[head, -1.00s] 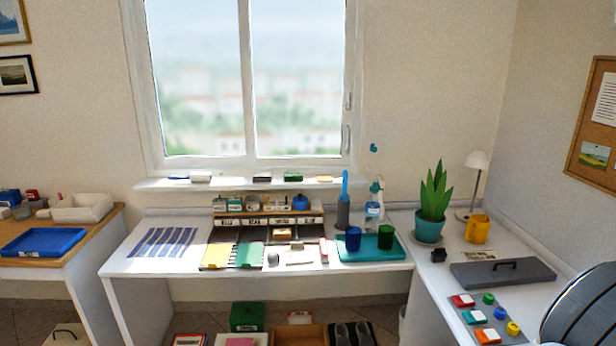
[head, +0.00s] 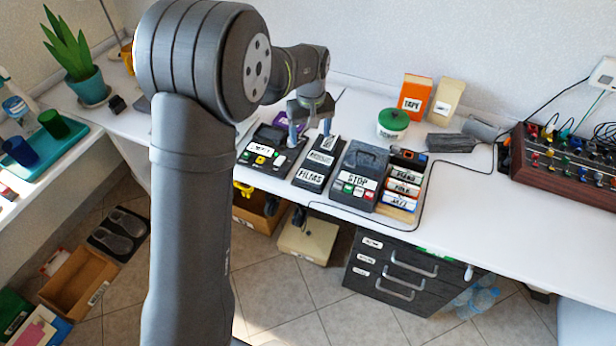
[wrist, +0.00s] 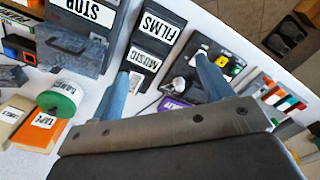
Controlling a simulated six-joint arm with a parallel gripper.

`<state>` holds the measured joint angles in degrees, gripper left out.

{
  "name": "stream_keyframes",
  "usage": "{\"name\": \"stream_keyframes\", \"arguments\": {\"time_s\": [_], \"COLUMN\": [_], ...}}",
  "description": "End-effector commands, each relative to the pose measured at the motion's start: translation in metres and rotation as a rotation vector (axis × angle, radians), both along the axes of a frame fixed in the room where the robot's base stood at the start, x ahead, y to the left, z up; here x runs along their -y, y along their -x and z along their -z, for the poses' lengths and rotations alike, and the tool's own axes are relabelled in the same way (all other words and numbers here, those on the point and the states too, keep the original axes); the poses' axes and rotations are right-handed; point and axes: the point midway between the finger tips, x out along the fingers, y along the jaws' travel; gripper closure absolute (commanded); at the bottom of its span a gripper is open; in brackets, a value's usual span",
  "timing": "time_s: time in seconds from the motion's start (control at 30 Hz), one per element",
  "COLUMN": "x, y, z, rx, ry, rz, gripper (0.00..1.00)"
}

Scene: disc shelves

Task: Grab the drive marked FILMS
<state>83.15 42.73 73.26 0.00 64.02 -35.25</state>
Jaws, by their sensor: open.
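The dark drive marked FILMS (head: 311,174) sits on the white desk, at the front of a short row. It also shows at the top of the wrist view (wrist: 163,20). A dark drive marked MUSIC (wrist: 147,57) is directly behind it, with its label (head: 320,157) facing up. My gripper (head: 310,130) is open and empty above the back of this row. In the wrist view its blue fingers (wrist: 162,70) are spread to either side of the MUSIC drive's back end, and FILMS is beyond the fingertips. I cannot tell the exact height of the gripper.
A dark case marked STOP (head: 358,182) stands right of the drives, with labelled boxes (head: 403,188) beyond. A device with coloured buttons (head: 266,155) is on the left. A green-lidded tub (head: 393,123) and a TAPE box (head: 414,98) stand behind. A cable crosses the desk.

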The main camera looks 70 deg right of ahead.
Motion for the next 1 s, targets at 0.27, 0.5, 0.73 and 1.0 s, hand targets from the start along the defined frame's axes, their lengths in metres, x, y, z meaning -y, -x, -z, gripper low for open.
{"name": "stream_keyframes", "arguments": {"time_s": [0.27, 0.5, 0.73, 1.0], "x": [0.001, 0.001, 0.000, 0.000], "y": [0.001, 0.001, 0.001, 0.001], "z": [0.001, 0.001, 0.025, 0.085], "rx": [0.000, 0.000, 0.001, 0.001], "ry": [0.000, 0.000, -0.004, -0.004], "rz": [-0.552, -0.819, -0.856, -0.854], "gripper": [0.27, 0.27, 0.27, 0.27]}}
